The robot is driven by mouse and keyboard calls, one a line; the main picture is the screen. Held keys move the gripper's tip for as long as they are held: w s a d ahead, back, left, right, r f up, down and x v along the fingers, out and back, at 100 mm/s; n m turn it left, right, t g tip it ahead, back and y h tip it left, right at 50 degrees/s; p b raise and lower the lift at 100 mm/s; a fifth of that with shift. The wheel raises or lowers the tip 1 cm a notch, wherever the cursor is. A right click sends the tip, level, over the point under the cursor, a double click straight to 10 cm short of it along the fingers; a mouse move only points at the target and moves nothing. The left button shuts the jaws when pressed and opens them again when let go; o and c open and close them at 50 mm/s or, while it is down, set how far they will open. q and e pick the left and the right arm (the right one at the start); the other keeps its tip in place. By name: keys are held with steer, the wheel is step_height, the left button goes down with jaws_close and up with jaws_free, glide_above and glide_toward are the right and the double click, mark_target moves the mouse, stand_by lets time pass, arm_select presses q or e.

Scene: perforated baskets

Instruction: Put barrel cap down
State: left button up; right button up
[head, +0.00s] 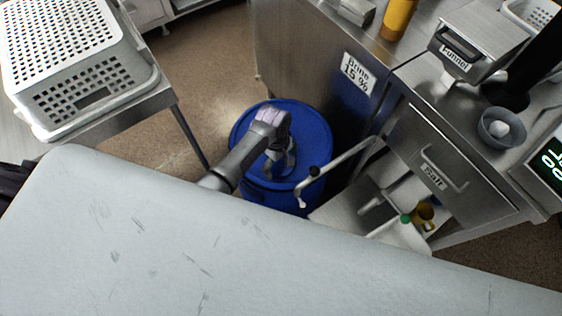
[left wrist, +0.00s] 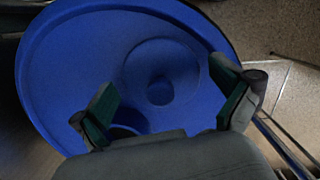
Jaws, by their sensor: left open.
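The blue barrel (head: 245,130) stands on the floor between the left table and the steel cabinet. In the left wrist view its blue top (left wrist: 75,60) fills much of the picture. A round blue disc with a middle knob, seemingly the barrel cap (left wrist: 140,62), lies on that top. A smaller dark round shape (left wrist: 125,128), perhaps an opening, shows beside it, partly hidden by my gripper. My left gripper (head: 281,168) is over the barrel top. In the left wrist view its fingers (left wrist: 162,76) are apart, one on each side of the cap's knob. My right gripper is not in view.
A metal tap or pipe (head: 335,160) reaches toward the barrel's right side. The steel cabinet (head: 300,60) stands close behind it at right. A white perforated basket (head: 85,90) sits on the left table. Bare floor (head: 200,70) lies behind the barrel.

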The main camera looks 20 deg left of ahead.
arm_select(q)
steer(key=shift+r, duration=0.5)
step_height(320, 180, up, 11)
steer(key=a+p, duration=0.1)
steer(key=shift+w+a+r+p, duration=0.15)
steer(key=shift+w+r+p, duration=0.05)
steer(key=shift+w+p, duration=0.15)
